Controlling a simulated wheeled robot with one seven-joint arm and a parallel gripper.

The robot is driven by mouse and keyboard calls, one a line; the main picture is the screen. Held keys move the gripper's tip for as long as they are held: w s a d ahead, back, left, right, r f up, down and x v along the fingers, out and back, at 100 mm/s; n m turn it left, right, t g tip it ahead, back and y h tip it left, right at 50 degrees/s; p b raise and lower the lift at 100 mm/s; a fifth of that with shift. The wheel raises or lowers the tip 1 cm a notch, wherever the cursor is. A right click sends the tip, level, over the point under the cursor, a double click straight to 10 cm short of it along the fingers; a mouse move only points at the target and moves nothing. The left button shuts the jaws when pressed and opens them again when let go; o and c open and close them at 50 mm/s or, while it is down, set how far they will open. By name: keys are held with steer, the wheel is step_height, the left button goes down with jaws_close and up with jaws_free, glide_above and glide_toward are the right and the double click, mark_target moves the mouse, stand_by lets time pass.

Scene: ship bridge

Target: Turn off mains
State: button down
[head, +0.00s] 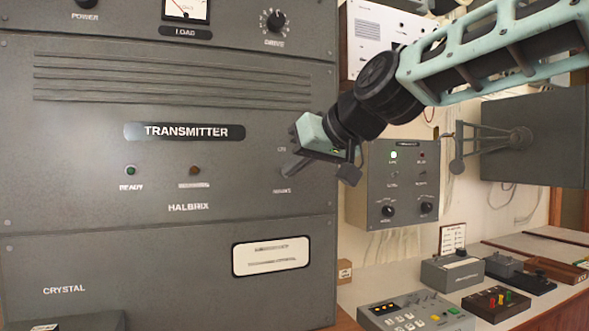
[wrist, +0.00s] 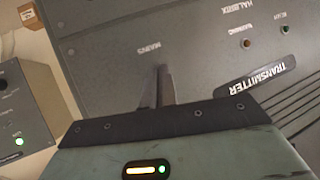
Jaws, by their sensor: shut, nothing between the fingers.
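The grey transmitter (head: 90,205) fills the left of the head view. Its MAINS label (wrist: 147,48) shows upside down in the wrist view, and small near the panel's right edge in the head view. My gripper (head: 288,170) is in front of that right edge, just above the label. In the wrist view my gripper (wrist: 160,75) is shut and empty, its narrow dark fingers pointing at the panel by the label. The mains switch itself is hidden by my gripper, so its position cannot be told. Whether the fingers touch it is unclear.
The green READY lamp (head: 130,170) and a dull brownish warning lamp (head: 195,170) sit left of my gripper. A grey wall box (head: 375,215) with a lit green lamp and knobs is to the right. Below it, a desk (head: 510,255) holds several control units.

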steer(key=shift+r, duration=0.25)
steer(key=shift+r+p, duration=0.65)
steer(key=shift+p, duration=0.05)
steer(key=shift+d, duration=0.1)
